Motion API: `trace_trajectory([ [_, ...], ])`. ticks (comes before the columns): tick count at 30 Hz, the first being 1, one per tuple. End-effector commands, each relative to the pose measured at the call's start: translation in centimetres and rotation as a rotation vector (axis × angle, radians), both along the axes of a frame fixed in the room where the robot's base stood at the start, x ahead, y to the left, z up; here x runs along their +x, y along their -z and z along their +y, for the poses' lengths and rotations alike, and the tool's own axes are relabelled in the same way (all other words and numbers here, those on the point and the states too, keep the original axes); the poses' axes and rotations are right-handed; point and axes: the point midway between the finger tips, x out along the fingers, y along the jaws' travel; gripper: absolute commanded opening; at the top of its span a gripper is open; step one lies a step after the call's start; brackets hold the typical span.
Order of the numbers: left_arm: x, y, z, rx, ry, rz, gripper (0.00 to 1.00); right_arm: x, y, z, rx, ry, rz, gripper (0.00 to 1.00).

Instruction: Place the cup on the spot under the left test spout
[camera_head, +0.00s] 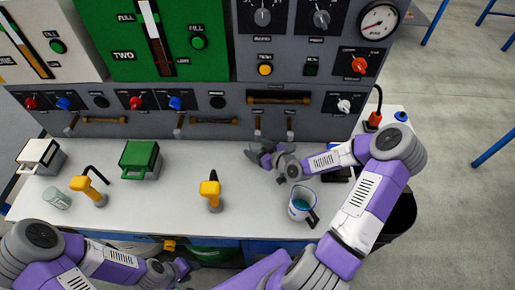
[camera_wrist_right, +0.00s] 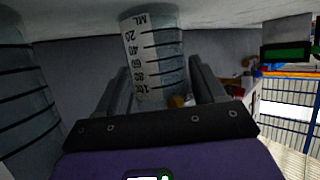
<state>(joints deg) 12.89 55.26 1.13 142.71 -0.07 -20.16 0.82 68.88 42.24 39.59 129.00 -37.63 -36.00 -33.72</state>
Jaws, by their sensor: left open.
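A clear graduated cup (camera_wrist_right: 153,60) with black ML marks stands between the fingers of my right gripper in the right wrist view. Whether the fingers press on it cannot be told. In the head view my right gripper (camera_head: 262,155) is low over the counter, pointing left below the panel; the cup there is hard to make out. My left gripper (camera_head: 178,270) is open and empty at the counter's front edge. Small grey spout-like pieces (camera_head: 71,126) hang along the panel's lower edge; which is the left test spout is unclear.
A jug with teal liquid (camera_head: 299,206) stands below my right forearm. A clear glass (camera_head: 56,198), two yellow tools (camera_head: 92,193) (camera_head: 210,192), a green box (camera_head: 139,159) and a white box (camera_head: 40,156) stand on the counter (camera_head: 250,220). Another graduated vessel (camera_wrist_right: 25,90) is close at the wrist view's left.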

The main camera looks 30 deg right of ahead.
Motion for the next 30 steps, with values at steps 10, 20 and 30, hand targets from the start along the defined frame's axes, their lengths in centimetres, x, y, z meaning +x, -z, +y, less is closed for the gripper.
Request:
trace_trajectory([
  [10,0.0,-0.5,0.0,0.0,0.0,0.0,0.43,-0.4,-0.5,-0.2,-0.001,0.002,0.002,0.69],
  [20,0.0,-2.1,0.0,0.0,0.0,0.0,0.43,-5.4,-2.7,-1.4,-0.002,0.003,0.003,0.69],
  [30,0.0,-2.4,0.0,0.0,0.0,0.0,0.43,-6.8,-3.1,-1.6,0.0,0.0,0.0,0.69],
])
